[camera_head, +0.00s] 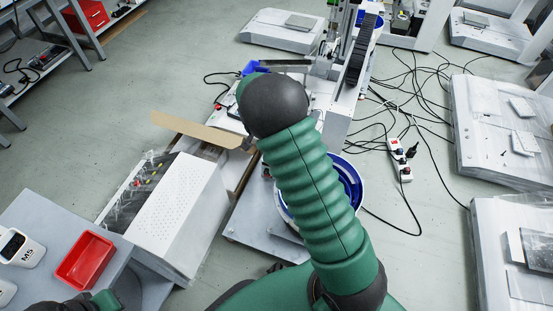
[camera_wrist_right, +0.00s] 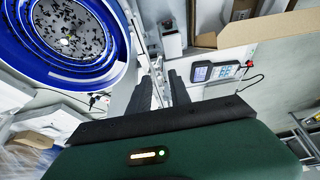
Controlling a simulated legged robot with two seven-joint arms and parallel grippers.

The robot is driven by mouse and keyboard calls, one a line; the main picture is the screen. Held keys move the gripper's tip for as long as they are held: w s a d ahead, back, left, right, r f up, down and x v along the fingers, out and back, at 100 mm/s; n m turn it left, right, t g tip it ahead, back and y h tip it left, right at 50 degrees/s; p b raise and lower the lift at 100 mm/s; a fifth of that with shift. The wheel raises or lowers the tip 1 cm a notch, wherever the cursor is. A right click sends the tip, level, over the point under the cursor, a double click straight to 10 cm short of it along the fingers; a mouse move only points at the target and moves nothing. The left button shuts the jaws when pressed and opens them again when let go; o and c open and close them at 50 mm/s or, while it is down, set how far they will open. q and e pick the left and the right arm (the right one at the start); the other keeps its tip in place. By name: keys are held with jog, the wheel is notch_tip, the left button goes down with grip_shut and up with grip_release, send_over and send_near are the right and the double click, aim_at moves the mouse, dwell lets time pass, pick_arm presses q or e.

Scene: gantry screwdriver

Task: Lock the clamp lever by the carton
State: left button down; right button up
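The carton is brown, with a long flap (camera_head: 195,130) standing out to the left of my right arm in the head view. Its cardboard (camera_wrist_right: 265,28) also shows at the top right of the right wrist view. I cannot make out the clamp lever in either view. My right gripper (camera_wrist_right: 160,88) shows two dark fingers with a gap between them and nothing held. It points towards the machine frame, left of the carton in the wrist view. In the head view my green arm hides this gripper. My left gripper is not in view; only a bit of that arm shows at bottom left.
A blue-rimmed bowl (camera_wrist_right: 70,40) of small dark parts is close on the left in the wrist view. A handheld device (camera_wrist_right: 215,72) sits below the carton. A white perforated box (camera_head: 178,212) and red tray (camera_head: 85,259) stand at left. Cables (camera_head: 425,110) lie on the floor at right.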

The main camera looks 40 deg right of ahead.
jog(key=b+x, duration=0.8)
jog(key=x, duration=0.8)
jog(key=shift+f+b, duration=0.25)
jog(key=shift+b, duration=0.05)
jog(key=shift+r, duration=0.1)
jog(key=shift+c, duration=0.3)
